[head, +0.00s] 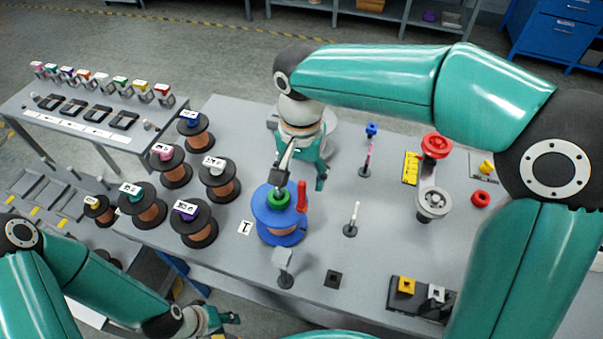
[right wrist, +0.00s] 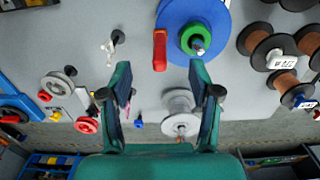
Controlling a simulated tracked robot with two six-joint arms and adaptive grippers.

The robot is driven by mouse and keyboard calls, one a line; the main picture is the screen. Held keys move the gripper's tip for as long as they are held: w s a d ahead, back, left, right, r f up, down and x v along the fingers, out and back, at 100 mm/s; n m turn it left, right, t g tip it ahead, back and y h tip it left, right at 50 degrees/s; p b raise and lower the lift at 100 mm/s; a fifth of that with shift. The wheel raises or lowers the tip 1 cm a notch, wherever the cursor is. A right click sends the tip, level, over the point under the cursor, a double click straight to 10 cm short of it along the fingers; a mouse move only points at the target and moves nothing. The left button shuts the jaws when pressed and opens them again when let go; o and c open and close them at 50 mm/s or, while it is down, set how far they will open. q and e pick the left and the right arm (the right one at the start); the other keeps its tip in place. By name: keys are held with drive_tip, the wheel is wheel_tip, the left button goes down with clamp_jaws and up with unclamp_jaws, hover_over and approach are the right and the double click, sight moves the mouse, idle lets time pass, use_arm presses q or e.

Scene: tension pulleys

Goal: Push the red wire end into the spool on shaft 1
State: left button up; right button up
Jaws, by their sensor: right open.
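A blue spool (head: 266,222) with copper winding stands on the table by a white card marked 1 (head: 246,228); a green piece (head: 279,196) sits at its centre. The red wire end (head: 301,196) is a red bar at the spool's right rim, standing out from it. In the right wrist view, the red wire end (right wrist: 160,50) lies beside the blue spool (right wrist: 217,14), ahead of and between my fingers. My right gripper (head: 302,180) is open and empty, just behind the red piece and apart from it. My left gripper (head: 218,320) is low at the front left; its fingers are unclear.
Several black spools with copper wire (head: 142,206) stand to the left. A white-tipped post (head: 352,220) and a grey-topped post (head: 284,268) stand near the blue spool. A red pulley (head: 436,146) and grey pulley (head: 432,203) are at the right.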

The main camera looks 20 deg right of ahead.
drive_tip(key=shift+r+p, duration=0.95)
drive_tip(key=shift+r, duration=0.35)
